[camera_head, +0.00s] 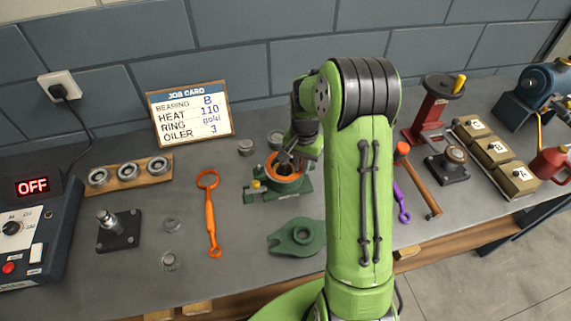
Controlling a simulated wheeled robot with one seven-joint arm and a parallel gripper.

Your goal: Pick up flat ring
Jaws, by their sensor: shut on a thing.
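My gripper (286,162) points down at the green casing (262,192) with the orange-lined bore, behind my arm's left side. Its dark fingers are shut on a small part at the bore; the part is mostly hidden, and I cannot tell whether it is a flat ring or whether it is clear of the casing. A flat grey ring (171,224) lies on the bench left of the orange spanner. A second, taller-looking metal ring (169,260) lies just in front of it.
A green flanged cover (297,238) lies in front of the casing. An orange spanner (211,213), a black post stand (118,230) and a wooden bearing rack (128,175) stand left. A hammer (418,180), purple spanner (402,203) and labelled boxes (492,152) are right.

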